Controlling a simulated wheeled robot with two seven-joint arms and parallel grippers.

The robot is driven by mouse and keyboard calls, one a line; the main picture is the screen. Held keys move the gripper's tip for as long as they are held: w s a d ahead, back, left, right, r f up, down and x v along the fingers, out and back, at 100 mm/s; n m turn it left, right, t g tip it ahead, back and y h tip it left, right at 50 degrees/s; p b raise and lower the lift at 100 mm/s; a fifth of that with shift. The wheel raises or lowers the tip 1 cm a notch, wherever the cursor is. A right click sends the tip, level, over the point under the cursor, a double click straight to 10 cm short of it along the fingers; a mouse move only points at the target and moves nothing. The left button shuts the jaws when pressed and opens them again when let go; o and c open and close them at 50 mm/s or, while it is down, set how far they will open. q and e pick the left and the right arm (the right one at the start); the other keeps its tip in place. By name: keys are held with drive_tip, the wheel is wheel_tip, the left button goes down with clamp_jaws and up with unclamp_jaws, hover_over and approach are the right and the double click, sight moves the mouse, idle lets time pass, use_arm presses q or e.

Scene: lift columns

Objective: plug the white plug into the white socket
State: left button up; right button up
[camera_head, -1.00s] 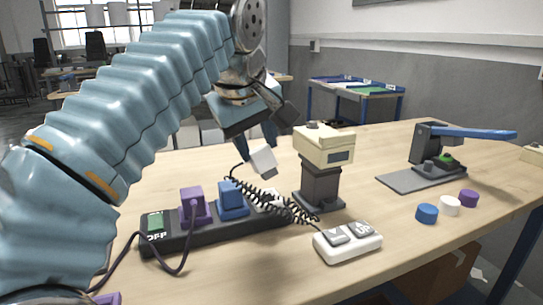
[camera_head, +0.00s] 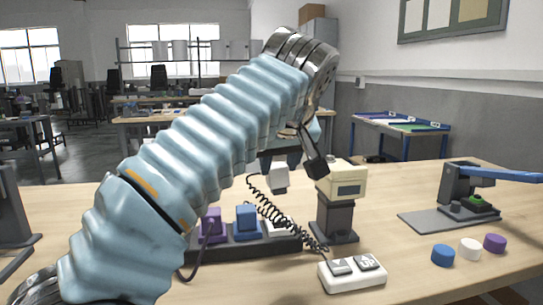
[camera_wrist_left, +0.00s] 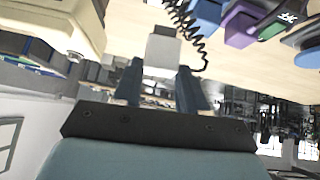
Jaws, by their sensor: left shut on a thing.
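My left gripper (camera_head: 284,158) is shut on the white plug (camera_head: 279,181) and holds it in the air above the power strip. In the left wrist view the white plug (camera_wrist_left: 162,48) sits between the fingertips (camera_wrist_left: 157,76). A black coiled cord (camera_head: 268,209) hangs beside it. The black power strip (camera_head: 260,248) lies on the table. A purple plug (camera_head: 211,226) and a blue plug (camera_head: 246,222) sit in it. The white socket (camera_head: 279,228) is at its right part, below the held plug and partly behind the cord. The right gripper is not in view.
A cream-headed dark column (camera_head: 340,182) stands close right of the held plug. A white two-button control box (camera_head: 352,273) lies in front. Blue, white and purple caps (camera_head: 470,249) and a blue-levered press (camera_head: 465,205) are further right.

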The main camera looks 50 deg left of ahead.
sight(285, 192)
use_arm(q)
drive_tip(key=shift+w+a+f+m+y, duration=0.15)
drive_tip(key=shift+w+a+f+y, duration=0.15)
drive_tip(key=shift+w, duration=0.2)
drive_tip(key=shift+w+a+f+m+y, duration=0.2)
drive_tip(key=shift+w+y, duration=0.1)
drive_tip(key=shift+w, duration=0.2)
drive_tip(key=shift+f, duration=0.15)
wheel_tip(285, 192, down, 5)
drive_tip(key=b, duration=0.5)
drive_tip(key=shift+f+b, duration=0.55)
drive_tip(key=shift+f, duration=0.1)
drive_tip(key=shift+p, duration=0.35)
drive_tip(key=shift+f+b, duration=0.8)
drive_tip(key=shift+f, duration=0.15)
idle(0.6)
drive_tip(key=o, duration=1.4)
drive_tip(key=shift+c, duration=0.2)
